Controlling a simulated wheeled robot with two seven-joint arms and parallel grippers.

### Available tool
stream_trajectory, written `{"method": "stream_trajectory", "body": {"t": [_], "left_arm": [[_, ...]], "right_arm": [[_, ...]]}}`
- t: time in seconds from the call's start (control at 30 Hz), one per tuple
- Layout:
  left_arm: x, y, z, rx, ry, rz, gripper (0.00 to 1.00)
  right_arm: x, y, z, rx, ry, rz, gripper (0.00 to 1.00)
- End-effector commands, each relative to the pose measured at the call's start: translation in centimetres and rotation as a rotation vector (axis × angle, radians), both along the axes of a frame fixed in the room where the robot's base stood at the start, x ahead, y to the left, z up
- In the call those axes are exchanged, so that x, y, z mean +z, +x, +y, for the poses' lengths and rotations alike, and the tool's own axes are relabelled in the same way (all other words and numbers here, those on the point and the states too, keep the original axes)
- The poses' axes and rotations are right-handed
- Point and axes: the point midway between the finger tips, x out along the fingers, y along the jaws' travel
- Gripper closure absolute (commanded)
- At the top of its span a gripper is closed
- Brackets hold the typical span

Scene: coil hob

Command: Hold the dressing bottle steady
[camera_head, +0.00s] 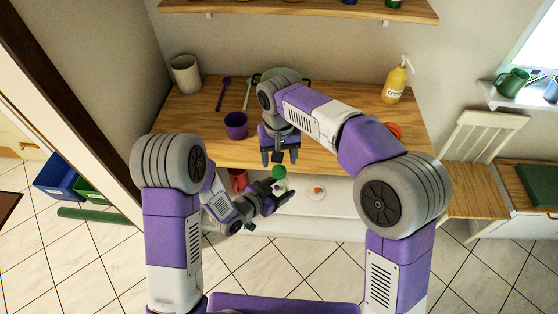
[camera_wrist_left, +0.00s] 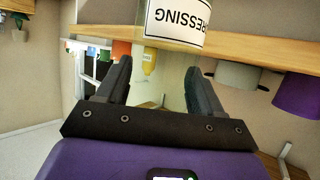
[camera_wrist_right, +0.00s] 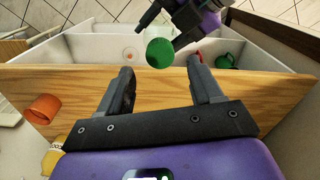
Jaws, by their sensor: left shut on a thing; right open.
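The dressing bottle shows in the head view as a round green top (camera_head: 279,172) in front of the counter edge. Its white label with upside-down "DRESSING" lettering (camera_wrist_left: 178,18) is beyond the fingers in the left wrist view. My left gripper (camera_head: 279,194) is shut on the bottle; its body is hard to make out between the fingers. The green top (camera_wrist_right: 160,53) is also ahead of my right fingers in the right wrist view. My right gripper (camera_head: 279,155) is open and empty, pointing down near the counter's front edge, apart from the green top.
The wooden counter (camera_head: 205,145) holds a purple cup (camera_head: 236,125), a grey-white cup (camera_head: 185,74), a yellow pump bottle (camera_head: 396,82) and an orange cup (camera_wrist_right: 42,108). A red mug (camera_head: 238,179) and a white plate (camera_head: 316,191) are below the counter front. A chair (camera_head: 478,145) stands right.

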Motion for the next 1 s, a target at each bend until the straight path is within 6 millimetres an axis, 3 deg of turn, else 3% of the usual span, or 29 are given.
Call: {"method": "stream_trajectory", "body": {"t": [0.37, 0.8, 1.0], "left_arm": [[0.0, 0.0, 0.0, 0.0, -0.001, -0.001, 1.0], [0.0, 0.0, 0.0, 0.0, -0.001, -0.001, 1.0], [0.0, 0.0, 0.0, 0.0, -0.001, -0.001, 1.0]], "right_arm": [[0.2, 0.0, 0.0, 0.035, -0.002, 0.002, 0.39], [2.9, 0.0, 0.0, 0.467, -0.003, 0.005, 0.39], [3.5, 0.0, 0.0, 0.555, 0.001, -0.001, 0.39]]}}
